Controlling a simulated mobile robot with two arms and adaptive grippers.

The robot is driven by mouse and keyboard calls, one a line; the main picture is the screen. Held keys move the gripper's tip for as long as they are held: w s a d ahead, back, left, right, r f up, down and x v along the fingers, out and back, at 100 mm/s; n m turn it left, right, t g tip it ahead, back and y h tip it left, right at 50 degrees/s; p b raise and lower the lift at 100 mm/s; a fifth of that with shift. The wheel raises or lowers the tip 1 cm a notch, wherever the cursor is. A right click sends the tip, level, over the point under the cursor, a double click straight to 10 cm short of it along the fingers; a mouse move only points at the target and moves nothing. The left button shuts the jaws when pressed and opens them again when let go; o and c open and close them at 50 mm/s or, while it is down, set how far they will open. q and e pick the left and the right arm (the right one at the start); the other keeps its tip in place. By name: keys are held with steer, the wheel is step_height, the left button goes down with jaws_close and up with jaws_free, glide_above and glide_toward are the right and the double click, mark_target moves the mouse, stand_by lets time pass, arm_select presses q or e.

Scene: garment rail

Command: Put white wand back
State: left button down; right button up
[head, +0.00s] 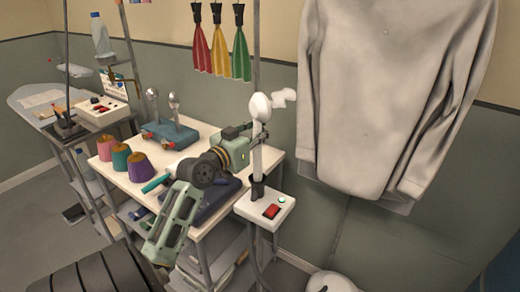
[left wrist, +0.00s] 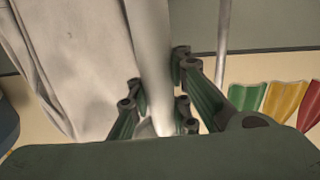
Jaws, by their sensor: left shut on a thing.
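The white wand (head: 257,160) stands nearly upright, its rounded head (head: 260,107) at the top and a white wisp beside it. My left gripper (head: 256,142) is shut around its upper shaft. In the left wrist view, the wand (left wrist: 152,60) runs between the fingers of my left gripper (left wrist: 160,100). Its lower end is at the black holder (head: 257,190) on a white box with a red switch (head: 265,210); I cannot tell whether it is seated. My right gripper is not in view.
A grey-white sweater (head: 390,90) hangs close on the right. A white table (head: 200,128) with colored thread cones (head: 140,167) and a blue stand (head: 170,133) is behind my left arm. Red, yellow and green cloths (head: 220,55) hang above. A white rounded thing (head: 330,282) is low at right.

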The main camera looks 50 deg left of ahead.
mark_target(255, 154)
arm_select(q)
step_height(255, 154, down, 6)
steer(key=shift+r, duration=0.1)
stand_by(0.4)
steer(key=c, duration=1.6)
jaws_free()
steer(key=shift+f, duration=0.2)
